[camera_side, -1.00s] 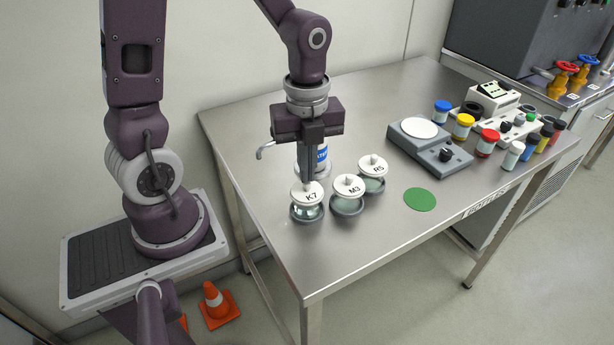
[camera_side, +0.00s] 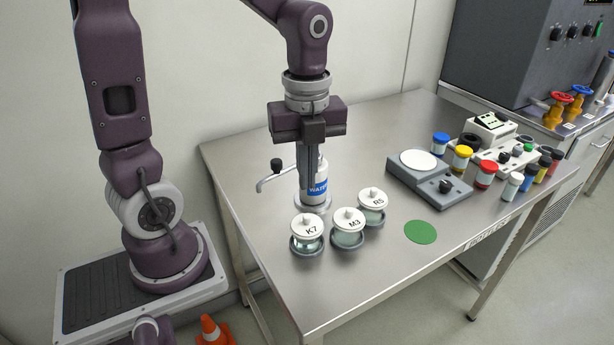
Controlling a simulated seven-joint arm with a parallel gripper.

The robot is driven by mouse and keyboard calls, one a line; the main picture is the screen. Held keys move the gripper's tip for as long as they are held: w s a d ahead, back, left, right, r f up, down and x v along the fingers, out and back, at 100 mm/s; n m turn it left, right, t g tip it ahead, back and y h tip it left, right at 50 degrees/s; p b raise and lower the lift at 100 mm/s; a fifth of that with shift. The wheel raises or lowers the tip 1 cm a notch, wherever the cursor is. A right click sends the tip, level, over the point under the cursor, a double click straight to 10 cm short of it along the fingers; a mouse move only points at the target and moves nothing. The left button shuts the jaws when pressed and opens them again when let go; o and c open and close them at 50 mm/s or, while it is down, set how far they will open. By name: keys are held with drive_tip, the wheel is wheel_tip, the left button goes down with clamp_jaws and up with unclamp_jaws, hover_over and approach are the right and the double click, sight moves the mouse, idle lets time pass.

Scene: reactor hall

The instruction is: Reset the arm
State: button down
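My gripper (camera_side: 304,203) points straight down over the near left part of the steel table (camera_side: 370,280). Its fingers look close together, but from this side I cannot tell whether they are open or shut. Nothing hangs below the fingertips. They are just above and behind the knob of the lidded glass jar K7 (camera_side: 307,230). Jars M3 (camera_side: 348,222) and R5 (camera_side: 373,202) stand to its right, with white lids on. My arm reaches in from the top of the picture.
A water bottle (camera_side: 320,187) stands behind my fingers, partly hidden. A bent metal lever with a black knob (camera_side: 277,166) is left of it. A green disc (camera_side: 420,232), a grey scale (camera_side: 430,178) and several coloured-lid jars (camera_side: 486,172) lie right. The front table area is clear.

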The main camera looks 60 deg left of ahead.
drive_tip(key=s+d+r+n+t, duration=0.1)
drive_tip(key=s+n, duration=0.4)
drive_tip(key=n, duration=0.5)
drive_tip(key=s+d+r+n+t, duration=0.2)
drive_tip(key=s+r+n+t, duration=0.2)
drive_tip(key=n, duration=0.7)
wheel_tip(320, 180, up, 2)
drive_tip(key=shift+s+r+t, duration=0.2)
drive_tip(key=shift+s+t, duration=0.1)
drive_tip(key=shift+s, duration=0.35)
drive_tip(key=shift+d, duration=0.1)
